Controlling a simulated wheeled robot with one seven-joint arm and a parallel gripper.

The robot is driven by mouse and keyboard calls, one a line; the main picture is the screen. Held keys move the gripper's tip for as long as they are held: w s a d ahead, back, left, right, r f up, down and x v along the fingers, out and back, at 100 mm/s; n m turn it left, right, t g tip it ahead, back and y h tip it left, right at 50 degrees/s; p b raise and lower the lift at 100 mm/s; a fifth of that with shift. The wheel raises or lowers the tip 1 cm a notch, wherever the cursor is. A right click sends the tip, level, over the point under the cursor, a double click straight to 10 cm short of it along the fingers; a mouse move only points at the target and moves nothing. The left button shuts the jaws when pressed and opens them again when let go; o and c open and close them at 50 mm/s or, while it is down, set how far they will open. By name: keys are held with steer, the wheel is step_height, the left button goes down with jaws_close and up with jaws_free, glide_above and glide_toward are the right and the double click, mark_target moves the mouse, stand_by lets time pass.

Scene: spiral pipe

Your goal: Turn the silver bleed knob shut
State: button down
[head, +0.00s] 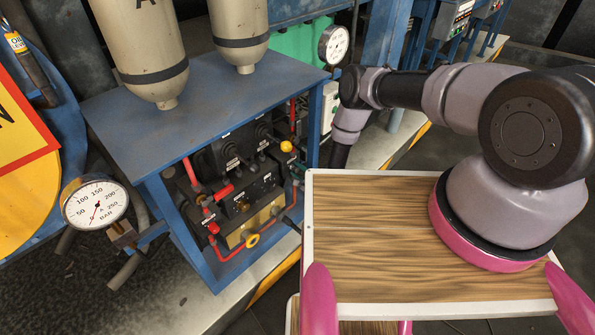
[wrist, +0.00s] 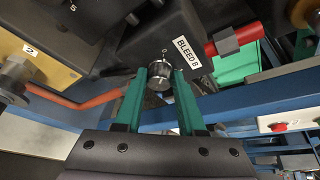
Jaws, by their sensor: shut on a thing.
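The silver bleed knob (wrist: 158,77) is a small round metal knob on a black block (wrist: 160,38). A white label (wrist: 186,53) reading BLEED B sits beside it on the block. My gripper (wrist: 160,73) has green fingers, one on each side of the knob, and is shut on it. A small mark shows on the block just above the knob. In the head view my gripper is hidden behind the wooden top; the black valve blocks (head: 245,195) show inside the blue frame.
A red fitting (wrist: 235,40) is at right, and an orange pipe (wrist: 65,98) runs below. The blue frame (head: 165,225) surrounds the valves. A pressure gauge (head: 95,203) stands at its left.

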steer(key=shift+f+n, duration=0.1)
steer(key=shift+n, duration=0.3)
steer(key=shift+t, duration=0.3)
steer(key=c, duration=0.5)
jaws_free()
steer(key=v, duration=1)
steer(key=shift+s+r, duration=0.2)
steer(key=shift+s, duration=0.2)
steer(key=shift+d, duration=0.1)
